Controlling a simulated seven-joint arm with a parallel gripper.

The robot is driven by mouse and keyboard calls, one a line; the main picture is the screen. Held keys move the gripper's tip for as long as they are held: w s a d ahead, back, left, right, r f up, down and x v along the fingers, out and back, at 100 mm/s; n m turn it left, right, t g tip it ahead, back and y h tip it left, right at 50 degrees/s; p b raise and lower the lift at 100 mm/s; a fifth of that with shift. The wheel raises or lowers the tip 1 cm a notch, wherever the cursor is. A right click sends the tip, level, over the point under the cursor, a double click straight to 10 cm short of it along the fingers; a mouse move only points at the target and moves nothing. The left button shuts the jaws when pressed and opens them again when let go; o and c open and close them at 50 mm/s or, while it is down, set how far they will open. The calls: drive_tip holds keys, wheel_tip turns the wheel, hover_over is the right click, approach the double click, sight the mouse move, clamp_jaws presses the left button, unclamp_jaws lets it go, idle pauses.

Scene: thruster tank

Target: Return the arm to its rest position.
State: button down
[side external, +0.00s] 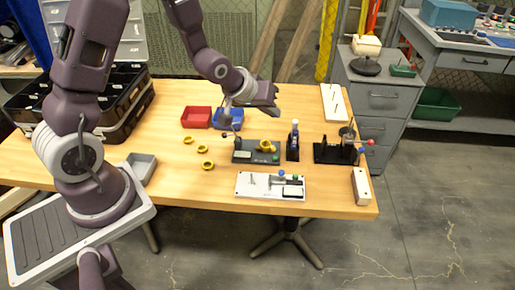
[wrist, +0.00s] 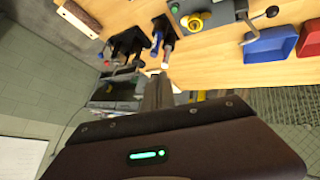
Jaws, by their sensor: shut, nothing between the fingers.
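My gripper (wrist: 157,90) shows in the wrist view as a pair of grey fingers, closed together with nothing between them. In the side view my purple hand (side external: 263,95) is held in the air above the back of the wooden table (side external: 310,105), right of the blue bin (side external: 229,117). The fingertips are hard to make out in that view. The arm rises from its base at the left, passes out of the top of the picture and comes back down to the hand.
A red bin (side external: 196,117), several yellow rings (side external: 204,149), a dark board (side external: 242,157), a dark upright holder (side external: 292,147), a white panel (side external: 252,190) and a black fixture (side external: 325,153) stand on the table. A black case (side external: 120,105) is at the left. Bare tabletop lies between.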

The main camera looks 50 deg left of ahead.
drive_tip(key=s+d+r+m, duration=0.1)
drive_tip(key=s+r+m, duration=0.1)
drive_tip(key=s+r, duration=0.7)
drive_tip(key=s+d+r+m+g, duration=0.1)
drive_tip(key=s+r, duration=0.3)
drive_tip(key=s, duration=0.6)
drive_tip(key=s+d+r+m+g, duration=0.1)
drive_tip(key=s+d+r+m, duration=0.2)
drive_tip(key=s, duration=0.6)
drive_tip(key=shift+s+r+g, duration=0.3)
drive_tip(key=shift+s+r, duration=0.1)
drive_tip(key=shift+r, duration=0.55)
